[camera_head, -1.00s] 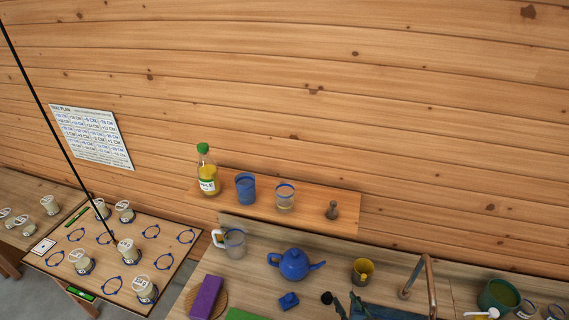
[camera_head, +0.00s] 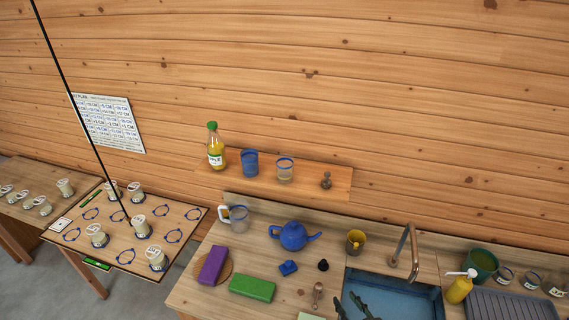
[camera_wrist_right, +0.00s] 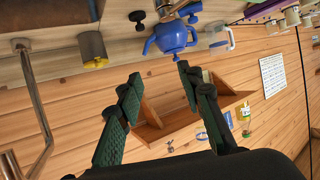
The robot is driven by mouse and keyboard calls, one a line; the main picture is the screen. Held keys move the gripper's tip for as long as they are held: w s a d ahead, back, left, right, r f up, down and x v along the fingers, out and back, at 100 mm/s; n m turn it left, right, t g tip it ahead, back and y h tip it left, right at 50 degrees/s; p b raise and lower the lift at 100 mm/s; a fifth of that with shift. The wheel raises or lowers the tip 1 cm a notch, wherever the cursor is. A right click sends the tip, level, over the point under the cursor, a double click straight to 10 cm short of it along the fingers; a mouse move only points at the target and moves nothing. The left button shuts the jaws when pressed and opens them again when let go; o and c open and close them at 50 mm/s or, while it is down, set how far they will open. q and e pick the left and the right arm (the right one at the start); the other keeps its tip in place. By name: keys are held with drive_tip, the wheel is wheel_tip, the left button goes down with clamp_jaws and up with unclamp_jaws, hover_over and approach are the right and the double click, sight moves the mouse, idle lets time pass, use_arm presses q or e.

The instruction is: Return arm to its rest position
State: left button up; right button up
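My right gripper (camera_head: 355,302) shows at the bottom edge of the head view, in front of the blue sink. Only its dark green finger ends are seen there. In the right wrist view its two fingers (camera_wrist_right: 158,80) stand wide apart with nothing between them. Its arm is out of the head view. My left gripper and arm are in neither view.
The sink (camera_head: 420,301) has a tall faucet (camera_head: 411,250). A wall shelf (camera_head: 305,187) holds a bottle (camera_head: 216,150) and glasses.

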drive_tip(key=s+d+f+m+g+h, duration=0.3)
drive_tip(key=s+d+f+g+h, duration=0.3)
drive_tip(key=s+d, duration=0.45)
drive_tip(key=s+d+f+g+y, duration=0.1)
drive_tip(key=s+d+f+g, duration=0.1)
drive_tip(key=s, duration=0.5)
drive_tip(key=s+d+f+g, duration=0.2)
drive_tip(key=s+d, duration=0.1)
drive_tip(key=s, duration=0.4)
wheel_tip(320, 180, down, 33)
drive_tip(key=a+b, duration=0.2)
drive_tip(key=b, duration=0.4)
use_arm(q)
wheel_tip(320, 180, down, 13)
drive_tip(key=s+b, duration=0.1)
drive_tip(key=b, duration=0.5)
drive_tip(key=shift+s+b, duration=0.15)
drive_tip(key=shift+b, duration=0.2)
use_arm(e)
drive_tip(key=s+f+g, duration=0.1)
drive_tip(key=s+f, duration=0.8)
drive_tip(key=f, duration=0.4)
drive_tip(key=s+f+g, duration=0.1)
drive_tip(key=s+f, duration=0.9)
drive_tip(key=f, duration=0.4)
drive_tip(key=shift+s+n+y, duration=0.25)
drive_tip(key=shift+n+y, duration=0.05)
drive_tip(key=shift+n, duration=0.1)
